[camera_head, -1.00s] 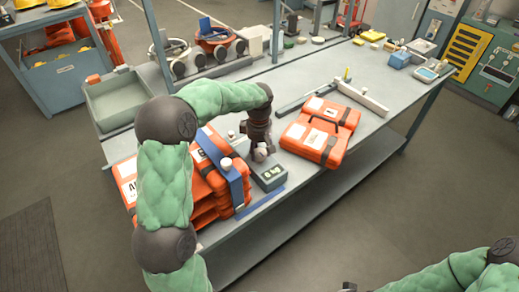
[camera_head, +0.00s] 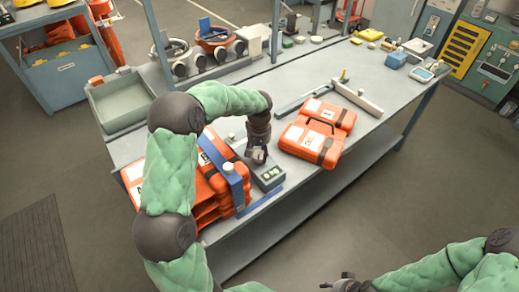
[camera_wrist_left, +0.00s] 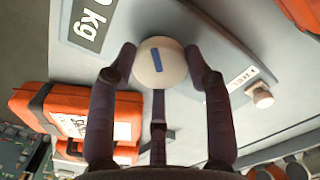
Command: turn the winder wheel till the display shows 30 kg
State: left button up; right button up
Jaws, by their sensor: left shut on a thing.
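The winder wheel, a round cream knob with a blue mark (camera_wrist_left: 161,63), sits between the fingers of my left gripper (camera_wrist_left: 160,68) in the left wrist view. The fingers are shut on it. In the head view the left gripper (camera_head: 257,155) reaches down behind the grey display box (camera_head: 268,177) and hides the wheel. In the wrist view the display (camera_wrist_left: 90,22) is cut off at the edge; a final 0 and "kg" show. Its full reading is too small to read in the head view. My right gripper (camera_head: 345,284) is at the bottom edge, away from the table, its opening unclear.
A stack of orange cases (camera_head: 208,200) with a blue strap (camera_head: 222,165) stands left of the display box. More orange cases (camera_head: 312,140) lie to the right. A grey tray (camera_head: 118,100) is at the table's left end. The table's right middle (camera_head: 385,105) is fairly clear.

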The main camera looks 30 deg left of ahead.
aim_at(259, 153)
pick_arm(q)
jog(key=shift+w+a+r+m+p, duration=0.15)
jog(key=shift+a+m+p, duration=0.15)
jog(key=shift+m, duration=0.4)
jog(key=o, duration=1.1)
jog(key=shift+w, duration=0.15)
jog(key=shift+d, duration=0.1)
notch_tip(259, 153, up, 12)
jog(key=shift+f, duration=0.15)
